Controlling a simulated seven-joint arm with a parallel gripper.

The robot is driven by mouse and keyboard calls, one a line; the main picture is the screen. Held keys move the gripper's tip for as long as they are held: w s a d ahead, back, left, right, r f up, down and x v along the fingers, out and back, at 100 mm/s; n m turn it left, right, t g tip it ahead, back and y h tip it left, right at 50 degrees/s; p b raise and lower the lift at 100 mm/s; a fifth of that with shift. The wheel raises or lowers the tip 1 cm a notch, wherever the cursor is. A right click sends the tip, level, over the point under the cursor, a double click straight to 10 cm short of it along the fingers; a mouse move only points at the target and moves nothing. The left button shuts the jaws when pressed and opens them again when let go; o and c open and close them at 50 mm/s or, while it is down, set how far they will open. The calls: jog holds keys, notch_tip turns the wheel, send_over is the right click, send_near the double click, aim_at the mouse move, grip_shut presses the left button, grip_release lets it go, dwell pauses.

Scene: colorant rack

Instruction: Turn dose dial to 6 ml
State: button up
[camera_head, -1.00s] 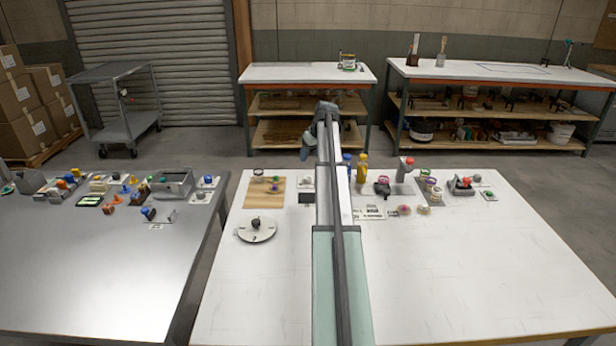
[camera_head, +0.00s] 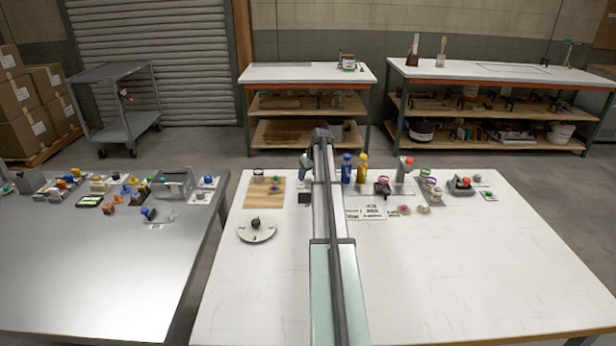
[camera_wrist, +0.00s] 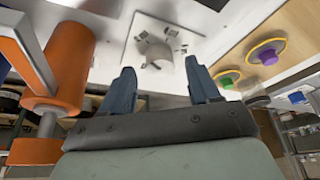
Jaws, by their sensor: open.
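In the wrist view, a white plate (camera_wrist: 136,25) carries a pale grey, rounded knob (camera_wrist: 160,54) with small dark marks around it; it may be the dose dial, but no numbers are readable. My gripper (camera_wrist: 160,78) is open, its two blue fingers apart and empty. The knob appears beyond and between the fingertips, with no contact visible. In the head view, my arm hides the fingertips and much of that area. A white disc (camera_head: 264,236) with a dark knob (camera_head: 256,223) lies on the table left of my arm.
A large orange cylinder (camera_wrist: 68,65) stands close to the left finger in the wrist view. A wooden board (camera_head: 262,199) with coloured knobs lies left of my arm. Blue (camera_head: 346,168) and yellow (camera_head: 362,167) bottles stand right of it. The white table's front right is clear.

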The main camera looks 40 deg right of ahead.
jog(key=shift+w+f, duration=0.3)
jog(key=shift+f, duration=0.35)
jog(key=c, duration=1)
jog(key=shift+c, duration=0.2)
